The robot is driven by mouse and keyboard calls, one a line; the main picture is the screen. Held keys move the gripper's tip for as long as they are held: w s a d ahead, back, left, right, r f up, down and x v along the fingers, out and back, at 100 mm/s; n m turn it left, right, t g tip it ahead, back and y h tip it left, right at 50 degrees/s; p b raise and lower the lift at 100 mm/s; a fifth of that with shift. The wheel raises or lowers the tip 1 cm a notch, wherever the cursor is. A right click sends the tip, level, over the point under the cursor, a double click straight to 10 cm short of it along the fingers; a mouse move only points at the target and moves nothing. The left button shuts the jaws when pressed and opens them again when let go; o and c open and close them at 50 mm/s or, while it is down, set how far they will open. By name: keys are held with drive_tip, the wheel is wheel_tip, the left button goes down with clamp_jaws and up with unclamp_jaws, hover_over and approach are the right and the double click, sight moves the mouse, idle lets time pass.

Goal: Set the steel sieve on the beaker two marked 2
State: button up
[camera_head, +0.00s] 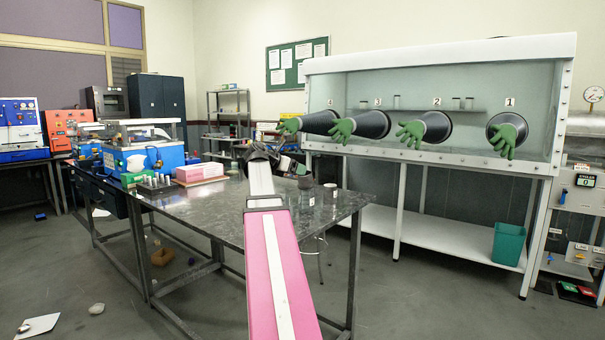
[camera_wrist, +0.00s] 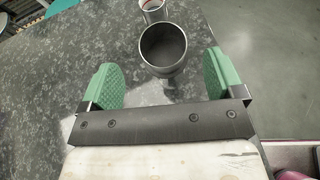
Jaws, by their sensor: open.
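A dark grey round cup, which looks like the steel sieve (camera_wrist: 165,68), shows in the wrist view with its open mouth up. My gripper (camera_wrist: 161,75) has its two green fingers spread wide, with the cup just ahead of and partly between them. No contact shows. In the head view the dark sieve (camera_head: 306,182) appears above a clear glass beaker (camera_head: 306,199) near the table's right end. I cannot tell whether it rests on it. No mark 2 is readable on the glass. My gripper (camera_head: 290,168) is just left of the sieve, small and partly hidden by my arm.
A small white-rimmed vessel (camera_head: 330,187) stands close to the right; a vessel with a reddish inside (camera_wrist: 153,7) lies beyond the cup. Pink boxes (camera_head: 200,172) and blue machines sit at the table's left. The dark tabletop (camera_head: 215,215) is mostly clear. A glovebox (camera_head: 440,100) stands behind.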

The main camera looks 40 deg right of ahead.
drive_tip(key=shift+v, duration=2.2)
